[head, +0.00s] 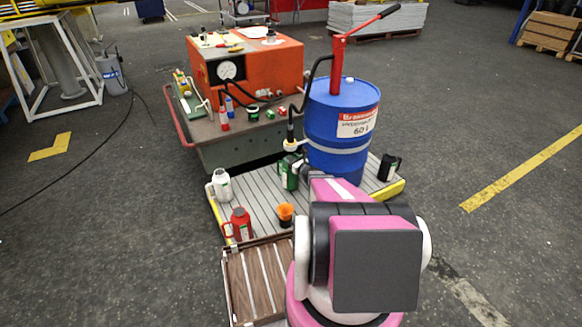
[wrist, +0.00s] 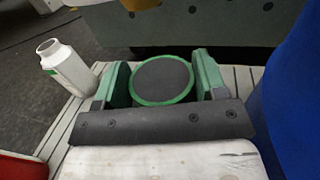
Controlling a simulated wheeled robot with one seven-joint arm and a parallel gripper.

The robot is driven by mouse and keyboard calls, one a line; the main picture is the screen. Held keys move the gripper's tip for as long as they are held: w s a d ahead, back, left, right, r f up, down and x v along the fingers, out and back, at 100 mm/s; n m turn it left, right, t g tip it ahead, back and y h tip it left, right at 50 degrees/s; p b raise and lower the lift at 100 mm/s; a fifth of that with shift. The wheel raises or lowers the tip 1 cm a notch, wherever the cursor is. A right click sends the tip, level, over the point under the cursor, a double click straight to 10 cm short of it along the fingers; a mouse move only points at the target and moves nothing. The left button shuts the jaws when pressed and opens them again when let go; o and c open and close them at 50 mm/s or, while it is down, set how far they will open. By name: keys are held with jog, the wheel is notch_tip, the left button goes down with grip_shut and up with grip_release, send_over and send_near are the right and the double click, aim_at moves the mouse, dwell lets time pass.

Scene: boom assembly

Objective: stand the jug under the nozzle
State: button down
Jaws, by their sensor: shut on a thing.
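In the wrist view a round green-rimmed vessel with a dark top, which I take as the jug (wrist: 162,80), sits between the two green fingers of my gripper (wrist: 162,84). My gripper is shut on it. In the head view my arm hides most of this; a green shape (head: 289,177) shows left of my wrist, and jug and fingers cannot be told apart there. The black nozzle (head: 291,127) hangs on its hose left of the blue drum (head: 331,125), with a pale ring below it. The green shape lies just below that ring. Whether the jug touches the platform is unclear.
The slatted platform (head: 255,199) also bears a white bottle (head: 221,186), a red jug (head: 241,224), an orange-topped black cup (head: 285,213) and a black can (head: 389,168). The drum stands close to the right of my gripper. A cart (head: 238,152) with an orange machine stands behind.

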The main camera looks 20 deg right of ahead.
jog(key=shift+d+f, duration=0.15)
jog(key=shift+f, duration=2.05)
jog(key=shift+c, duration=0.8)
grip_release()
